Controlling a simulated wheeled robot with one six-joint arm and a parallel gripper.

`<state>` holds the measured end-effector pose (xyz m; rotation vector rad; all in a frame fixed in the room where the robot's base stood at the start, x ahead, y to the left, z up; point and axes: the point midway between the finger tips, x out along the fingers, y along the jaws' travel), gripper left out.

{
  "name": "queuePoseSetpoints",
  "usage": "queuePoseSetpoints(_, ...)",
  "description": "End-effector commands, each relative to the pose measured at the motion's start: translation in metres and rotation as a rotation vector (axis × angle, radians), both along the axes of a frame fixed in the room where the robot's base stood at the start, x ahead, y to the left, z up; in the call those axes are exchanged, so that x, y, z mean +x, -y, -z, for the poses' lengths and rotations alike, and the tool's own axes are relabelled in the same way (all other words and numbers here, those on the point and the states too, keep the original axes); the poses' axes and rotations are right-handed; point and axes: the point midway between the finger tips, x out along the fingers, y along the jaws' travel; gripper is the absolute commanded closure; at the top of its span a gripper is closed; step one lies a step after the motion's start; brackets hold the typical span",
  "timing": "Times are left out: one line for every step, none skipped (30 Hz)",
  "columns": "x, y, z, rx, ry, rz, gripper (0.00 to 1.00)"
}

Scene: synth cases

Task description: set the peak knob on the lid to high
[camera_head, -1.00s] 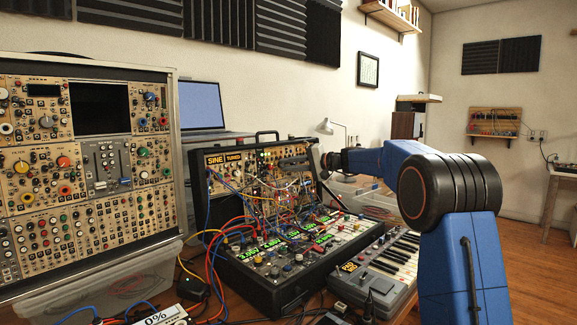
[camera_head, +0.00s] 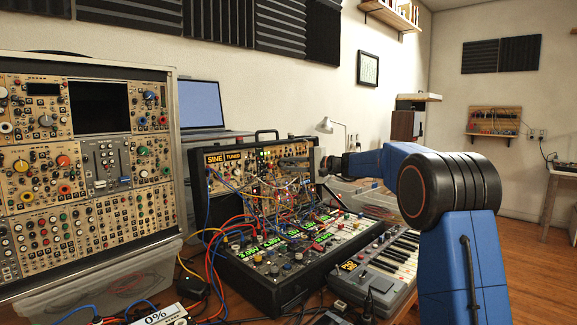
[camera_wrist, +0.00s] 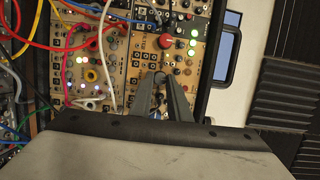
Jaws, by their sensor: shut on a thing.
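The open case's lid (camera_head: 201,172) stands upright behind its base and holds tan panels of modules. In the wrist view, my gripper (camera_wrist: 163,82) is against a tan panel (camera_wrist: 140,92), its two grey fingers closed on a small dark knob (camera_wrist: 159,77). The fingers hide most of the knob, so its pointer cannot be read. The labels are too small to tell whether it is the peak knob. A larger red knob (camera_wrist: 166,42) sits above it. In the head view, my gripper (camera_head: 308,163) reaches the right part of the lid.
Patch cables (camera_head: 255,195) hang across the lid's left and middle, and a white cable (camera_wrist: 107,50) runs left of my fingers. A keyboard (camera_head: 385,265) stands right of the case. A large module rack (camera_head: 85,180) stands at the left.

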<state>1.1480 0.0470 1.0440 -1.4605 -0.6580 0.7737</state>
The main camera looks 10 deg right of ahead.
Motion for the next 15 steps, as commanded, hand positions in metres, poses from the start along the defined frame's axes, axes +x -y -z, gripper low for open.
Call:
queuePoseSetpoints(0.0003, 0.0009, 0.0009, -0.001, -0.001, 0.001, 1.0)
queuePoseSetpoints(0.0003, 0.0009, 0.0009, -0.001, -0.001, 0.001, 1.0)
queuePoseSetpoints(0.0003, 0.0009, 0.0009, -0.001, -0.001, 0.001, 0.74)
queuePoseSetpoints(0.0003, 0.0008, 0.0009, -0.001, -0.001, 0.001, 0.67)
queuePoseSetpoints(0.0003, 0.0008, 0.0009, -0.001, -0.001, 0.001, 0.65)
queuePoseSetpoints(0.0002, 0.0007, 0.0007, -0.001, -0.001, 0.001, 0.65)
queuePoseSetpoints(0.0003, 0.0006, 0.0007, -0.001, -0.001, 0.001, 0.65)
queuePoseSetpoints(0.0002, 0.0006, 0.0006, -0.001, -0.001, 0.001, 0.65)
queuePoseSetpoints(0.0002, 0.0006, 0.0006, -0.001, -0.001, 0.001, 0.65)
queuePoseSetpoints(0.0002, 0.0004, 0.0005, -0.001, 0.0, 0.001, 0.65)
queuePoseSetpoints(0.0002, 0.0004, 0.0005, -0.001, 0.0, 0.001, 0.65)
queuePoseSetpoints(0.0, 0.0004, 0.0004, -0.001, 0.0, 0.001, 0.65)
queuePoseSetpoints(-0.0001, 0.0007, 0.0003, -0.001, 0.0, 0.001, 0.65)
queuePoseSetpoints(-0.0005, 0.0013, 0.0002, -0.001, 0.0, 0.001, 0.65)
queuePoseSetpoints(-0.0014, 0.0026, 0.0, -0.001, 0.0, 0.001, 0.65)
